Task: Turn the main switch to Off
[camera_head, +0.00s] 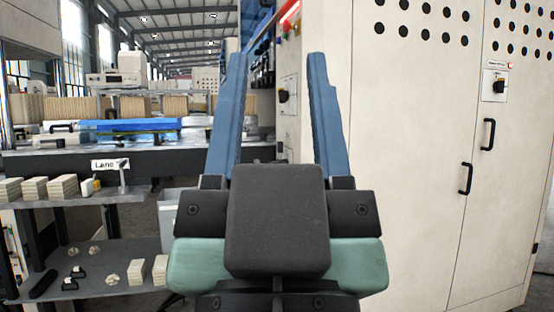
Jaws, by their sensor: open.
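My gripper (277,58) fills the middle of the view. Its two long blue fingers point away from me, wide apart, with nothing between them. A dark rotary switch (498,86) sits on a light plate high on the right cabinet door, under a label too small to read. It is well to the right of my gripper and apart from it. Another dark rotary knob (284,96) shows between my fingers, on a cabinet side farther off. I cannot tell which of the two is the main switch, nor read either one's position.
A large cream cabinet (400,130) with dark door handles (465,178) stands close on the right. On the left are a dark bench (60,162) with a "Lane" sign (110,165), and a lower shelf (100,288) with stacks and small parts. A grey bin (172,205) stands beside it.

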